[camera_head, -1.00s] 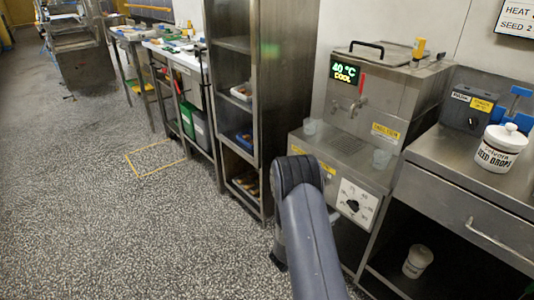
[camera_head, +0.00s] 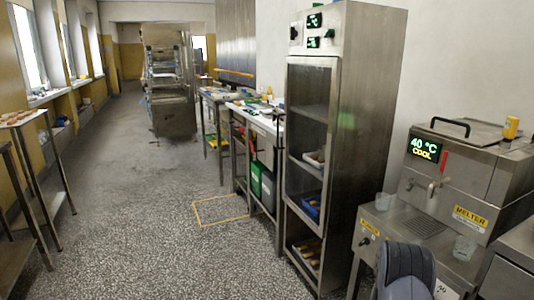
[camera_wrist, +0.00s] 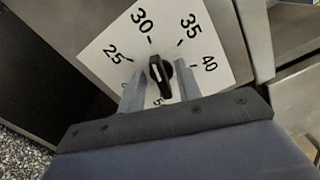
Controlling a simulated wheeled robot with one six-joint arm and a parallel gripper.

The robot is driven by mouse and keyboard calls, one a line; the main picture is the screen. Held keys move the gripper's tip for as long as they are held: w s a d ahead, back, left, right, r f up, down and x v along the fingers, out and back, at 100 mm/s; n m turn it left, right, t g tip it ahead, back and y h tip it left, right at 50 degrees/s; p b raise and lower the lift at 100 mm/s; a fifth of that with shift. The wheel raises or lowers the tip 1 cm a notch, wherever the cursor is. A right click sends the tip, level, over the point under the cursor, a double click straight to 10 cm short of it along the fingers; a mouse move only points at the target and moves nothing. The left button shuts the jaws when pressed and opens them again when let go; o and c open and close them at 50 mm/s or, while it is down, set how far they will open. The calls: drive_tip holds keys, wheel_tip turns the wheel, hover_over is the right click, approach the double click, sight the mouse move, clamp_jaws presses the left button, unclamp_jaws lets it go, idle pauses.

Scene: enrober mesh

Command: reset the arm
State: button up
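In the wrist view my gripper (camera_wrist: 159,68) is open, with its two fingers apart and nothing held between them. A black knob (camera_wrist: 160,76) on a white dial plate (camera_wrist: 108,52) shows between the fingers, with a gap on each side. Its white pointer mark is toward the upper part of the dial, near 30. How far the fingertips are from the knob I cannot tell. In the head view my dark grey arm (camera_head: 405,270) is at the bottom right, in front of the melter (camera_head: 470,178). My gripper is hidden there.
The melter's display reads 40 °C COOL. A tall steel cabinet (camera_head: 366,110) stands left of it. The floor between, with a yellow outlined square (camera_head: 220,210), is clear.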

drive_tip(key=p+v, duration=0.2)
drive_tip(key=v, duration=0.9)
drive_tip(key=w+d+m+b, duration=0.3)
drive_tip(key=d+m, duration=0.4)
drive_tip(key=d, duration=0.3)
drive_tip(key=shift+w+r, duration=0.15)
drive_tip(key=shift+w, duration=0.4)
drive_tip(key=shift+d+m, duration=0.1)
drive_tip(key=shift+m, duration=0.2)
drive_tip(key=shift+r, duration=0.1)
